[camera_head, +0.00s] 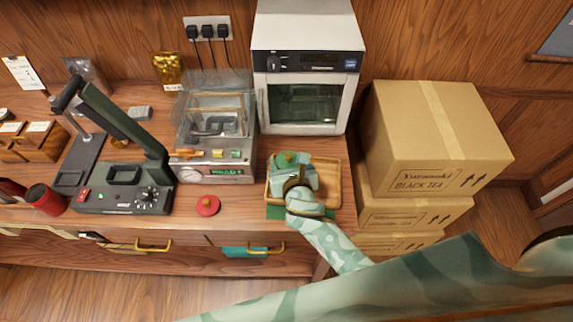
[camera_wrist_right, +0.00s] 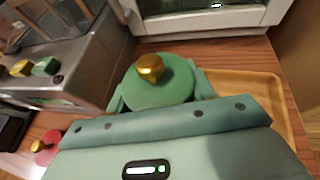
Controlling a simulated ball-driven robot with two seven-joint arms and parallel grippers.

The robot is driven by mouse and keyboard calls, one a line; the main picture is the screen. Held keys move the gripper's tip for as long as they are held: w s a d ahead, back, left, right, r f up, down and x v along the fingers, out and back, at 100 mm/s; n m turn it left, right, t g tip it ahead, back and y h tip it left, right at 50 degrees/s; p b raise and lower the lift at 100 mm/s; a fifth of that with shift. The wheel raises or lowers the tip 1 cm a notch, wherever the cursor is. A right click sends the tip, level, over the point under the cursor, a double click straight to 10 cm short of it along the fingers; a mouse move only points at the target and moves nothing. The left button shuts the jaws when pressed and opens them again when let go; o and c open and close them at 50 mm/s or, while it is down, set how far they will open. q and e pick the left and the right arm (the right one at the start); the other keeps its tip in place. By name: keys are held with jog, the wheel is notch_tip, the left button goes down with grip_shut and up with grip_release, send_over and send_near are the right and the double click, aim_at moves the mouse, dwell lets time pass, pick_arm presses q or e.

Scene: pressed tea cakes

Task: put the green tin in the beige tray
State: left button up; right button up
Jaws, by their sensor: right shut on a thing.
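The green tin (camera_wrist_right: 158,92) has a round green lid with a gold knob. It shows in the wrist view between the fingers of my right gripper (camera_wrist_right: 165,84), which is shut on it. In the head view my right gripper (camera_head: 291,168) covers most of the tin, and only a bit of its green top shows. The beige tray (camera_head: 332,178) is a shallow wooden tray on the counter, in front of the white oven. The gripper and tin are over the tray's left part. The tin's bottom is hidden, so I cannot tell whether it touches the tray. My left gripper is not in view.
A press machine (camera_head: 215,150) stands close left of the tray, and a white oven (camera_head: 307,75) is behind it. Stacked cardboard boxes (camera_head: 425,150) stand to the right. A red-lidded tin (camera_head: 208,205) sits on the counter at the front left.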

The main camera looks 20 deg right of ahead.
jog(key=shift+f, duration=0.15)
jog(key=o, duration=1)
jog(key=shift+r, duration=0.25)
jog(key=p+v, duration=0.2)
jog(key=v, duration=1)
jog(key=shift+f, duration=0.15)
